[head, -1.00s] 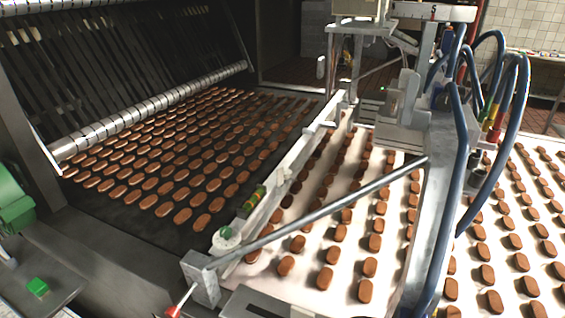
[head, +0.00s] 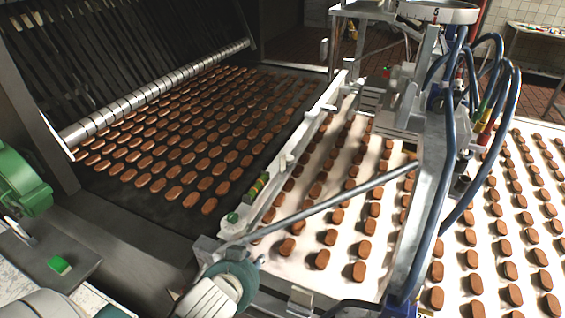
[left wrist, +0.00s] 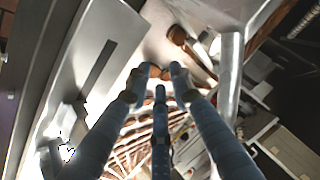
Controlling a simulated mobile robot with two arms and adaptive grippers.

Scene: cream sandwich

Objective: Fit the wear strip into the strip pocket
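My left gripper shows in the left wrist view (left wrist: 157,85), with blue-grey fingers reaching up from the bottom edge. Their tips stand apart and I see nothing clearly held between them. A pale metal plate (left wrist: 122,38) with a long dark slot (left wrist: 98,76) lies to the left of the fingers; it may be the strip pocket, but I cannot be sure. In the head view my white and teal arm part is at the bottom, near the front end of the slanted rod; its fingers are not distinct. I cannot pick out the wear strip. My right gripper is not in view.
Rows of brown biscuits (head: 180,193) lie on a dark belt; more lie on pale belts to its right. A slanted metal rod (head: 310,212) crosses the middle belt. Blue hoses (head: 447,170) hang at right. A green motor-like housing (head: 22,178) stands at left.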

